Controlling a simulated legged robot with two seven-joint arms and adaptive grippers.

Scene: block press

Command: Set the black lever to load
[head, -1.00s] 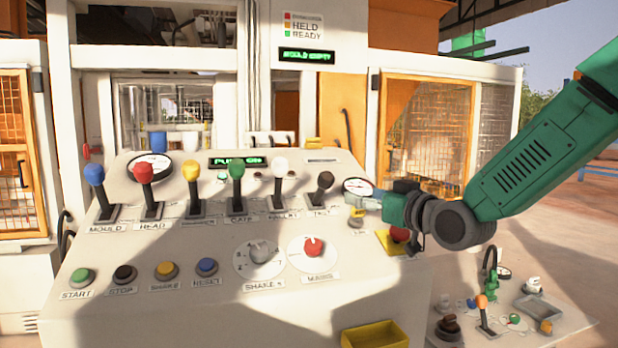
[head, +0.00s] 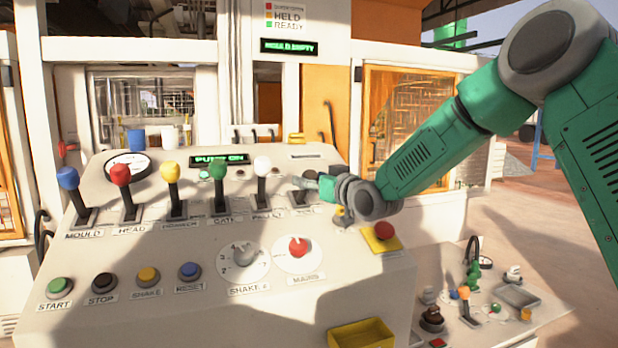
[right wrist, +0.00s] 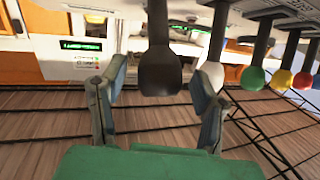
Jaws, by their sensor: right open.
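The black lever has its dark knob (right wrist: 160,72) large in the right wrist view, between the two fingers of my right gripper (right wrist: 156,88). The fingers stand apart on either side of the knob, with a gap visible on the left; on the right I cannot tell whether it touches. In the head view my right gripper (head: 318,186) covers most of the black lever, at the right end of the lever row. Only its dark base slot (head: 299,200) shows there. My left gripper is out of view.
The white lever (head: 262,167) stands just left of the black one, then the green lever (head: 218,170) and several more. A red button on a yellow plate (head: 384,231) is to the right. A yellow tray (head: 362,335) is on the panel's lower front.

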